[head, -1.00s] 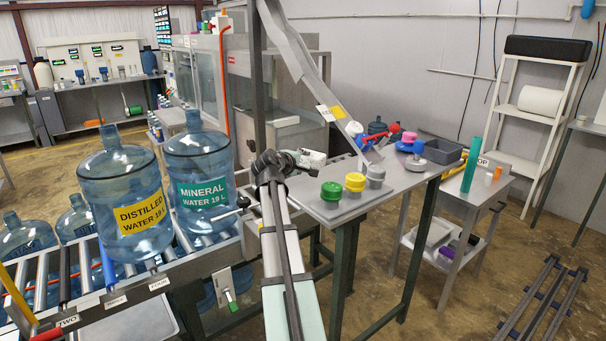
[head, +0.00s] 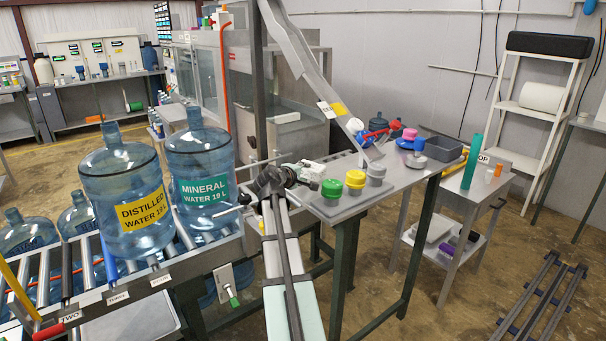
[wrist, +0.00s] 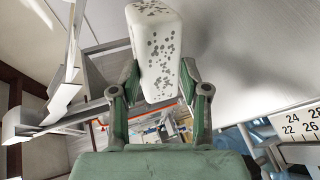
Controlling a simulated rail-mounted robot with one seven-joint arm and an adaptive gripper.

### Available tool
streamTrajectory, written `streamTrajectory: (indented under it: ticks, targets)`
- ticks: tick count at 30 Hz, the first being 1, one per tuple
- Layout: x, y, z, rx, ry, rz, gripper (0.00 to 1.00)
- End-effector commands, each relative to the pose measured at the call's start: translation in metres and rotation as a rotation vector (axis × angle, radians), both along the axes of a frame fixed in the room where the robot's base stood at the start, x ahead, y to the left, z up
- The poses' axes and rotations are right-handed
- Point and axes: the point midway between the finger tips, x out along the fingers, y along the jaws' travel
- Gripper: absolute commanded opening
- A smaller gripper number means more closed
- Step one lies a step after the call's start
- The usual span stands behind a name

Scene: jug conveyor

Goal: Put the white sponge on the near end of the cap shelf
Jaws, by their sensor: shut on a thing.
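The white sponge (wrist: 158,45), with grey speckles, is held between the two fingers of my gripper (wrist: 160,82) in the wrist view. In the head view the sponge (head: 312,171) is a small pale shape at the tip of my gripper (head: 302,174), partly hidden by it. My gripper is shut on it, just left of the green cap (head: 332,188). The grey metal surface that appears to be the cap shelf (head: 345,210) carries the green cap, a yellow cap (head: 355,179) and a grey cap (head: 376,173). I cannot tell whether the sponge touches this surface.
The distilled water jug (head: 126,195) and mineral water jug (head: 198,170) stand on the roller conveyor (head: 85,310) at left. A sloping metal chute (head: 300,60) comes down behind the shelf. Blue, red and pink items and a grey bin (head: 435,146) sit farther along the metal surface.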

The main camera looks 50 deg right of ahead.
Motion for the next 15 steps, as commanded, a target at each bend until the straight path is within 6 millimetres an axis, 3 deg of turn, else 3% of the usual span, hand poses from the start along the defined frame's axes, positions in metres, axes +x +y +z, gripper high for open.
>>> streamTrajectory:
  ticks: [12,13,15]
  targets:
    - [0.0,0.0,-0.0086,-0.001,0.0,0.0,0.22]
    - [0.0,0.0001,-0.0087,0.0,0.0,0.0,0.53]
    - [0.0,0.0001,-0.0087,0.0,0.0,0.0,0.73]
